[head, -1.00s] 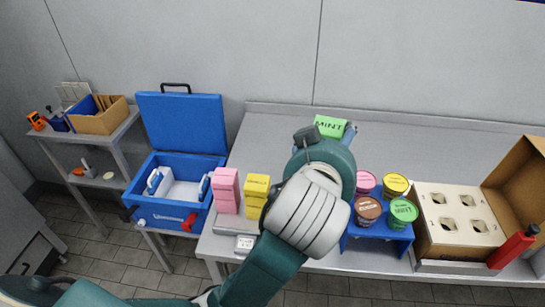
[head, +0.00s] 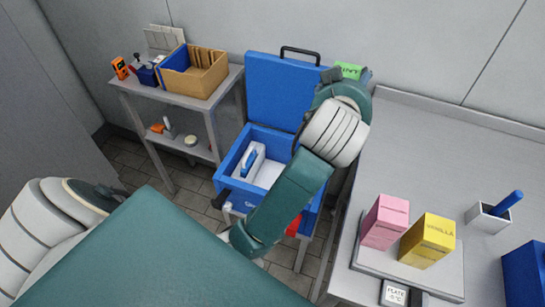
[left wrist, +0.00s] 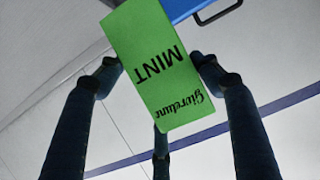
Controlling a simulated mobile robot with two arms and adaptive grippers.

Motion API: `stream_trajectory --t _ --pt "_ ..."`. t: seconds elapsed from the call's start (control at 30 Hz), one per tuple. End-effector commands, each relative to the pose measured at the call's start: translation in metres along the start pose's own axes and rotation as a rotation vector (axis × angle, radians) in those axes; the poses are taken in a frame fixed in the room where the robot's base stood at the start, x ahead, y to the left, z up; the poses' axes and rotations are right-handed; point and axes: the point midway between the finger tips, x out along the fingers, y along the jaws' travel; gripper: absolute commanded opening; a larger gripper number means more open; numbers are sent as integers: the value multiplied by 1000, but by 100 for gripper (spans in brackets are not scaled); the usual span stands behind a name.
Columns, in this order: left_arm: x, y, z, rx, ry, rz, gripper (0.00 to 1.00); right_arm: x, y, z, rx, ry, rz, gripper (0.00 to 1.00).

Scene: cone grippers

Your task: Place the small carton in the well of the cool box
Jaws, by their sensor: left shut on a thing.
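The small green MINT carton (head: 348,70) shows beyond my left wrist in the head view. In the left wrist view, the carton (left wrist: 150,75) sits between the dark fingers of my left gripper (left wrist: 155,68), which is shut on it. The blue cool box (head: 225,180) stands open left of the table, its lid (head: 270,90) raised at the back. Its white inside (head: 268,175) shows, but my left arm hides its right part. The carton appears high, beside the lid's upper right corner, apart from the well. My right gripper is not in view.
A pink carton (head: 385,222) and a yellow VANILLA carton (head: 428,240) stand on a grey plate on the table (head: 420,150). A shelf unit with a cardboard box (head: 195,72) stands left of the cool box. The lid's handle (head: 300,50) sticks up.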

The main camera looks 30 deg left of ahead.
Motion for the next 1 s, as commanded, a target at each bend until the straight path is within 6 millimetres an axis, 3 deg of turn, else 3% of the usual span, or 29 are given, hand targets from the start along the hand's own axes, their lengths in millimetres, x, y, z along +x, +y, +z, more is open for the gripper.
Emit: stream_trajectory --t 0.03,0.2,0.4,0.5,0.6,0.77,1.0 --pt "26 -23 22 -16 -9 -47 34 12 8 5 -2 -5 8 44" --pt "88 -102 69 -71 -7 -179 34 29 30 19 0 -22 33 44" --pt "128 -182 120 -118 -1 -288 34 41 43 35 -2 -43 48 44" --pt "136 -208 135 -132 2 -318 34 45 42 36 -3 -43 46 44" --pt "140 -223 145 -140 3 -336 34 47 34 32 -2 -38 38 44" --pt "149 -229 166 -142 1 -342 34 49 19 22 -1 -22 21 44" --pt "172 -228 224 -139 -1 -342 34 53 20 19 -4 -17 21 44"
